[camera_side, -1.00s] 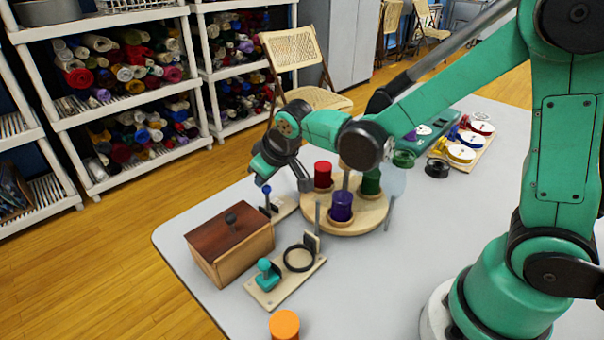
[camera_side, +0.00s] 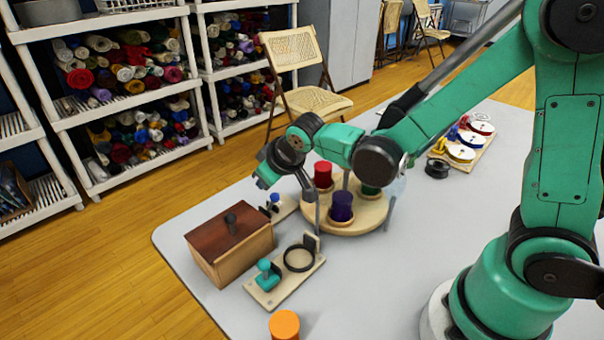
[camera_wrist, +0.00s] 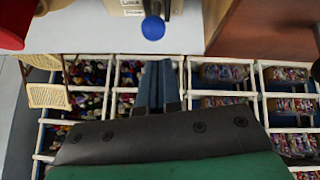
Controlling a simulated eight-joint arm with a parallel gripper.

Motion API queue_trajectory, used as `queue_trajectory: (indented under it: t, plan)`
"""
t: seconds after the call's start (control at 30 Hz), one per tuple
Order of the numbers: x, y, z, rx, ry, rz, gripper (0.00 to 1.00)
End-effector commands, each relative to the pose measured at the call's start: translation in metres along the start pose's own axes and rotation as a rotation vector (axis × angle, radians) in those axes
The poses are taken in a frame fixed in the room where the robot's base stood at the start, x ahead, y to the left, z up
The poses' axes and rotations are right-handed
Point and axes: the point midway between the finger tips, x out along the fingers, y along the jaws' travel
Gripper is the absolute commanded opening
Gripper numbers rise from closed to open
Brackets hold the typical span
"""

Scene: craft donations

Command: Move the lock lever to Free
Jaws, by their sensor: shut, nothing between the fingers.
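The lock lever has a blue ball knob (camera_side: 275,197) on a small pale base (camera_side: 286,205) behind the wooden box. It leans in the side view. In the wrist view the blue knob (camera_wrist: 153,28) stands just beyond my fingertips, by a cream label whose text is too small to read surely. My gripper (camera_side: 263,184) is shut and empty, close above and left of the knob in the side view. In the wrist view its fingers (camera_wrist: 158,72) point at the knob, with a small gap in the picture. Whether they touch the lever I cannot tell.
A brown-lidded wooden box (camera_side: 230,240) stands in front of the lever. A round spool stand (camera_side: 350,222) with red, purple and green spools is to the right. A board with a teal knob (camera_side: 268,268) and an orange cylinder (camera_side: 284,324) lie nearer the front.

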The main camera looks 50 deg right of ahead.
Motion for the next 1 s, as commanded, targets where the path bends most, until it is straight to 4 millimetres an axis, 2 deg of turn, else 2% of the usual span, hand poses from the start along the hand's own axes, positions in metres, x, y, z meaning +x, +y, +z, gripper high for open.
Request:
queue_trajectory:
  t: [0.23, 0.47, 0.63, 0.87, 1.0]
  plan:
    - [0.005, 0.001, -0.005, 0.001, 0.0, 0.0, 0.0]
    - [0.005, 0.001, -0.005, 0.0, 0.0, 0.0, 0.0]
    - [0.002, 0.001, -0.013, 0.0, 0.0, 0.0, 0.0]
    - [-0.015, 0.001, -0.043, 0.001, 0.0, -0.001, 0.0]
    - [-0.038, -0.001, -0.036, -0.001, 0.0, 0.0, 0.0]
